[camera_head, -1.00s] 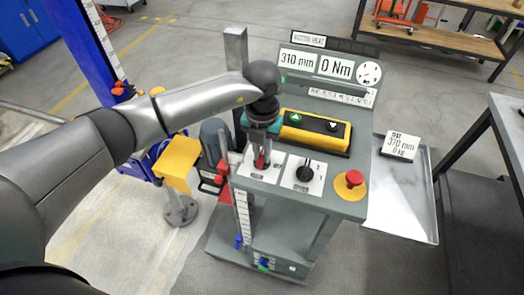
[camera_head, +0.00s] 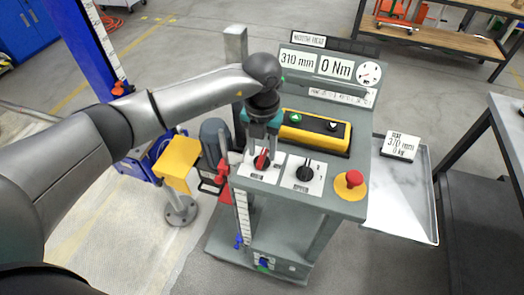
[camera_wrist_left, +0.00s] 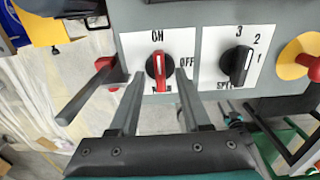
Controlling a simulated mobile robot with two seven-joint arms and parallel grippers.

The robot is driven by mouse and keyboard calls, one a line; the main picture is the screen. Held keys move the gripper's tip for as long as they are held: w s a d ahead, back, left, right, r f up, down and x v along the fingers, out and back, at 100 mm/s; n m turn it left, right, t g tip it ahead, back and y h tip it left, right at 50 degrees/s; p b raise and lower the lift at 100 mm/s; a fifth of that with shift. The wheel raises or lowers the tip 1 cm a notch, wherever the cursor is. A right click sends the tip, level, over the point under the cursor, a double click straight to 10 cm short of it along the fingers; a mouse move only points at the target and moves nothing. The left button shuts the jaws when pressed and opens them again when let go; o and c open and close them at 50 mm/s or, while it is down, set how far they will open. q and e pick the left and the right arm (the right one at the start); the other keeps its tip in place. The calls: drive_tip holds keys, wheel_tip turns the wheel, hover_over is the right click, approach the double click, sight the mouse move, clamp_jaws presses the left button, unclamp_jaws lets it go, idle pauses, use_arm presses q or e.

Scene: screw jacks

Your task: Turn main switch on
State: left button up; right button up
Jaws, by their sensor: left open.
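The main switch is a red rotary knob (camera_head: 262,159) on a white plate on the console's sloping top. In the left wrist view the red knob (camera_wrist_left: 158,70) stands upright, its white mark toward ON at the top; OFF is at the right. The label below it is partly hidden. My left gripper (camera_head: 263,150) is open over the switch. In the left wrist view its fingers (camera_wrist_left: 160,82) lie on either side of the knob, apart from it. My right gripper is in neither view.
A black speed selector (camera_head: 304,173) sits right of the switch, with a red emergency button (camera_head: 353,178) beyond it. A yellow-and-black button box (camera_head: 315,132) is behind. The display (camera_head: 315,63) reads 310 mm and 0 Nm. A metal tray (camera_head: 403,205) is at the right.

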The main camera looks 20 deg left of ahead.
sight(263, 155)
use_arm(q)
wheel_tip(263, 155, up, 14)
drive_tip(key=shift+b, duration=0.4)
drive_tip(key=shift+f, duration=0.1)
